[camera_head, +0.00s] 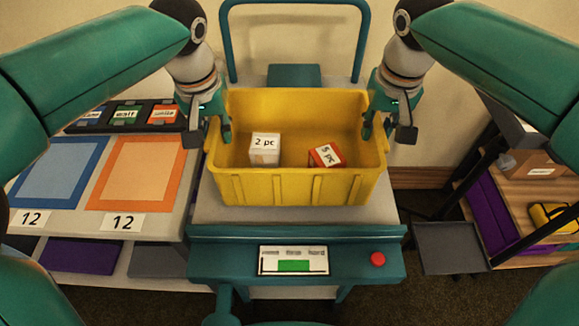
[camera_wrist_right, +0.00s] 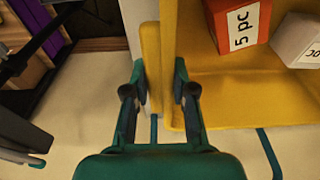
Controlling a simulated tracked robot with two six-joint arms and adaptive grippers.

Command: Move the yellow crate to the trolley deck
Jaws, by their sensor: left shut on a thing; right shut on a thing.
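The yellow crate (camera_head: 290,188) is upright over the grey trolley deck (camera_head: 300,215) in the head view. I cannot tell whether its base touches the deck. A white box labelled "2 pc" (camera_head: 264,150) and a red and white box labelled "5 pc" (camera_head: 326,156) lie inside it. My left gripper (camera_head: 221,128) is shut on the crate's left wall. My right gripper (camera_head: 376,128) is shut on its right wall. In the right wrist view my right gripper's fingers (camera_wrist_right: 161,85) straddle the yellow wall (camera_wrist_right: 167,45).
The trolley's teal handle (camera_head: 296,10) rises behind the crate. A front panel with a red button (camera_head: 378,259) faces me. A table with a blue mat (camera_head: 58,172) and an orange-edged mat (camera_head: 140,172) stands left. A wooden shelf (camera_head: 520,195) and a dark grey tray (camera_head: 448,245) are right.

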